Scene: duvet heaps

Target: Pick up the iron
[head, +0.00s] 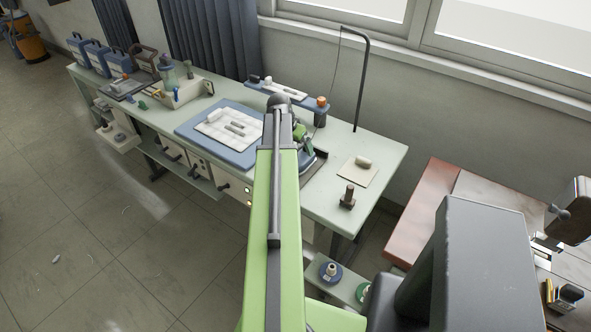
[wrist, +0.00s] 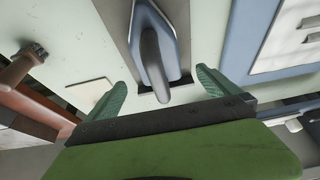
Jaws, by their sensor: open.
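The iron (wrist: 172,48) has a blue-grey body and a dark grey handle, and lies at the top middle of the wrist view on a dark rest plate (wrist: 116,18). In the head view the iron (head: 313,163) is mostly hidden behind my arm, with a bluish edge showing at its right. My gripper (wrist: 162,87) is open, with its two green fingers apart on either side of the handle's near end. Nothing is held between them. In the head view only a bit of green gripper (head: 301,136) shows beside the arm.
The pale green table (head: 385,160) carries a blue mat (head: 183,129) left of the iron. A beige pad (head: 352,176) and a dark-based stamp-like object (head: 348,197) are at right. A black pole (head: 364,80) stands behind. A blue shelf (head: 262,88) runs along the back.

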